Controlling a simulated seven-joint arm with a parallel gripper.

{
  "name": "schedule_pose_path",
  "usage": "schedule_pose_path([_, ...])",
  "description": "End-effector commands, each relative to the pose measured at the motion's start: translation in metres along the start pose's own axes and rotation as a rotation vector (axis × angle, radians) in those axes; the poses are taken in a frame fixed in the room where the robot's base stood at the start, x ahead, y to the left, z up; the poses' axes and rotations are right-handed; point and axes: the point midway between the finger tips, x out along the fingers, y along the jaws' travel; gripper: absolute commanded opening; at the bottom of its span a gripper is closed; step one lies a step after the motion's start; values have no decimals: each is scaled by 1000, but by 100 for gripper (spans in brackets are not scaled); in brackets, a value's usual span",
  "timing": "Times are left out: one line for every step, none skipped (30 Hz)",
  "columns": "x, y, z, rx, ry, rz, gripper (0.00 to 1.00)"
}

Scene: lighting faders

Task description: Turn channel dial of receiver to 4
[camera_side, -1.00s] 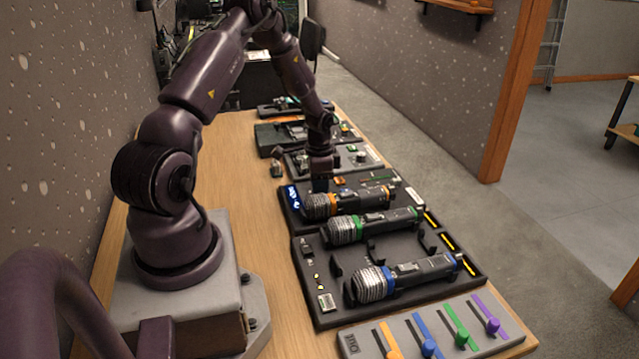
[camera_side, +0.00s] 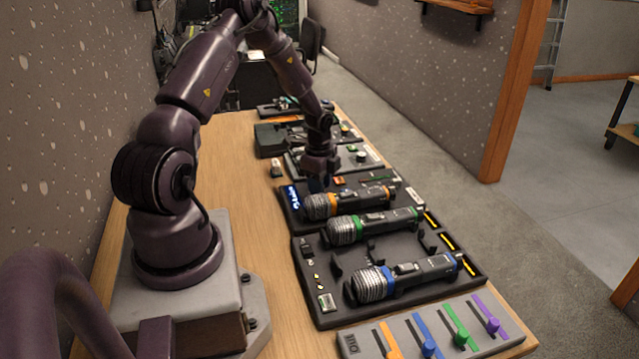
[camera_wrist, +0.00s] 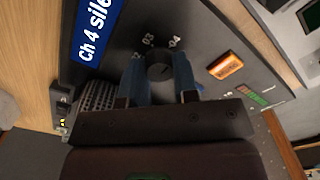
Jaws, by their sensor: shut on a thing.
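The receiver (camera_wrist: 205,38) is a dark panel with a blue display (camera_wrist: 97,28) whose visible text reads "Ch 4 sile…", cut off by the picture edge. Its channel dial (camera_wrist: 158,66) is a dark round knob, with "03" and "04" printed on the panel just beyond it. My gripper (camera_wrist: 158,78) has its two blue-padded fingers on either side of the dial, shut on it. In the side view, my gripper (camera_side: 317,184) points down at the receiver beside the blue display (camera_side: 291,195). The dial is hidden there.
An orange button (camera_wrist: 225,65) sits right of the dial. An orange-banded microphone (camera_side: 346,203) lies close in front of my gripper. Green-banded (camera_side: 372,225) and blue-banded (camera_side: 405,276) microphones lie nearer the camera. A fader panel (camera_side: 362,343) is at the front.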

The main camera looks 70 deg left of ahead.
Motion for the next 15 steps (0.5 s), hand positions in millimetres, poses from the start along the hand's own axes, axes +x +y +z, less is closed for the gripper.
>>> schedule_pose_path([-1,0,0,7,0,-1,4])
schedule_pose_path([-1,0,0,10,-1,-1,4])
schedule_pose_path([-1,0,0,12,-1,-1,4])
schedule_pose_path([-1,0,0,13,-1,-1,4])
schedule_pose_path([-1,0,0,14,-1,-1,4])
schedule_pose_path([-1,0,0,15,-1,-1,4])
schedule_pose_path([-1,0,0,15,-1,-1,4])
schedule_pose_path([-1,0,0,15,-1,-1,4])
schedule_pose_path([-1,0,0,15,-1,-1,4])
schedule_pose_path([-1,0,0,14,-1,-1,4])
schedule_pose_path([-1,0,0,14,-1,-1,4])
schedule_pose_path([-1,0,0,14,-1,-1,4])
schedule_pose_path([-1,0,0,14,0,-1,4])
schedule_pose_path([-1,0,0,14,-1,-1,4])
schedule_pose_path([-1,0,0,14,0,-1,37])
